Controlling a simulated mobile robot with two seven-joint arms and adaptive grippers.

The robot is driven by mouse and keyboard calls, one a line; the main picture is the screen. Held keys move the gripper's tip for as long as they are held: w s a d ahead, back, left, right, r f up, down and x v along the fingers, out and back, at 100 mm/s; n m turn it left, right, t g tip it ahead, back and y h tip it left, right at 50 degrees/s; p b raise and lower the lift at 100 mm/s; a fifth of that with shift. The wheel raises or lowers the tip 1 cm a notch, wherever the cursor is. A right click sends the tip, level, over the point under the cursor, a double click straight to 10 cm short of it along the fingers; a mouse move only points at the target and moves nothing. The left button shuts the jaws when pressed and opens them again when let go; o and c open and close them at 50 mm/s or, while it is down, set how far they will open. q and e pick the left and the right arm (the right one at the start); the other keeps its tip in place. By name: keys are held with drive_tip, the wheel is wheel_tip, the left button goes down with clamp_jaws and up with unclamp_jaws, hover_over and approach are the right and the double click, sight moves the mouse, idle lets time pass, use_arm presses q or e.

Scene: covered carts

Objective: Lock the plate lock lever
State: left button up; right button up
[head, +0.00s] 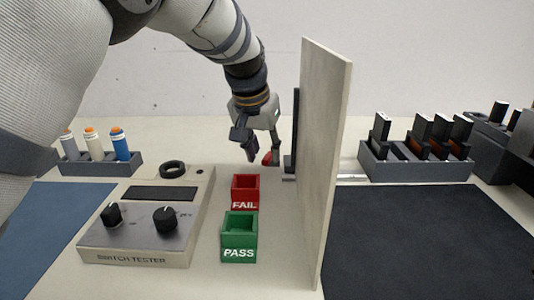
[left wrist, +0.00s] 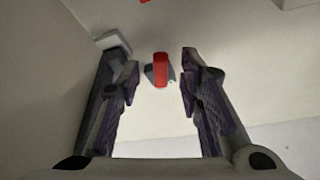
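An upright beige plate (head: 325,150) stands near the middle of the table. A small red lever (head: 267,158) on a dark base shows low beside its left face, partly hidden by my left gripper (head: 260,156). In the left wrist view the red lever (left wrist: 160,70) lies between and a little beyond the two fingertips of my left gripper (left wrist: 160,83). The fingers are apart, with a gap on both sides of the lever, and hold nothing. My right gripper is not in view.
A switch tester (head: 150,215) stands at left, with a red FAIL bin (head: 245,204) and green PASS bin (head: 239,251) beside it. A rack (head: 110,168) of bottles is behind. Right of the plate are a black mat (head: 420,240) and a switch rack (head: 415,168).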

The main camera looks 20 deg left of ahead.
use_arm(q)
drive_tip(key=shift+x, duration=0.85)
drive_tip(key=shift+w, duration=0.1)
clamp_jaws()
drive_tip(key=shift+d+r+n+y, duration=0.15)
drive_tip(key=shift+d+n+y, duration=0.25)
drive_tip(key=shift+n, duration=0.3)
drive_tip(key=shift+d+n, duration=0.2)
drive_tip(key=shift+n, duration=0.5)
